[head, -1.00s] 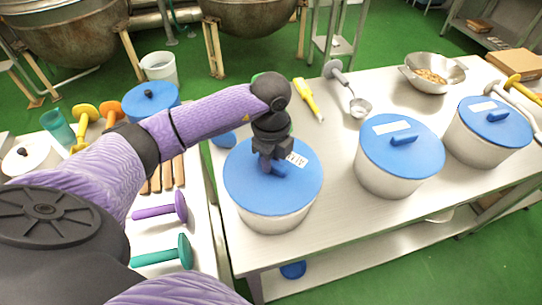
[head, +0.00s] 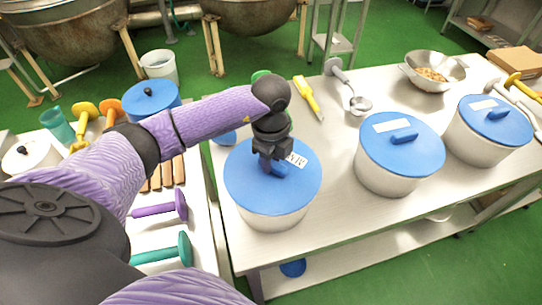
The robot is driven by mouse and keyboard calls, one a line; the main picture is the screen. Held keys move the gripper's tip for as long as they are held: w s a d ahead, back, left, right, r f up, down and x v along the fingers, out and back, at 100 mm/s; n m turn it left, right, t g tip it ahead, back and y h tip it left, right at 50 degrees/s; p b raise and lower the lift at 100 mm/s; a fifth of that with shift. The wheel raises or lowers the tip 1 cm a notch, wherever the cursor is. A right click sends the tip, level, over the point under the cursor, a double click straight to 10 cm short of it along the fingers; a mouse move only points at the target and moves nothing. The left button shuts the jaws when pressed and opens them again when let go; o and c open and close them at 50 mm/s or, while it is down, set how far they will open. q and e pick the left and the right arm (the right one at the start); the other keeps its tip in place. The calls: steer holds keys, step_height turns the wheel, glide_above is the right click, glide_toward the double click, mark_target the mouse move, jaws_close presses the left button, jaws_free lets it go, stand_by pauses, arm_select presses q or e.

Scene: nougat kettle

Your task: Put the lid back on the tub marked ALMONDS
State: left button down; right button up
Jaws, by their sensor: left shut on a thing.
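A white tub (head: 274,217) stands at the left end of the steel table with a blue lid (head: 250,195) on top of it. A white label on that lid is partly hidden by my gripper; only a few letters show. My left gripper (head: 274,166) comes down from above and is shut on the handle of this blue lid. The lid looks level on the tub's rim; I cannot tell whether it is fully seated. Two more white tubs with blue lids, the middle one (head: 390,182) and the right one (head: 485,148), stand to the right. My right gripper is not in view.
A steel bowl (head: 432,72) of nuts, a ladle (head: 358,100) and a yellow-handled tool (head: 309,99) lie behind the tubs on the steel table (head: 340,215). A side table at left holds purple and teal tools (head: 180,205).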

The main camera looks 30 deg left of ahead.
arm_select(q)
jaws_free()
stand_by(0.6)
step_height(320, 180, up, 6)
steer(key=p, duration=0.5)
steer(key=shift+f, duration=0.2)
steer(key=shift+r+p, duration=0.75)
steer(key=shift+p, duration=0.15)
steer(key=shift+f, duration=0.1)
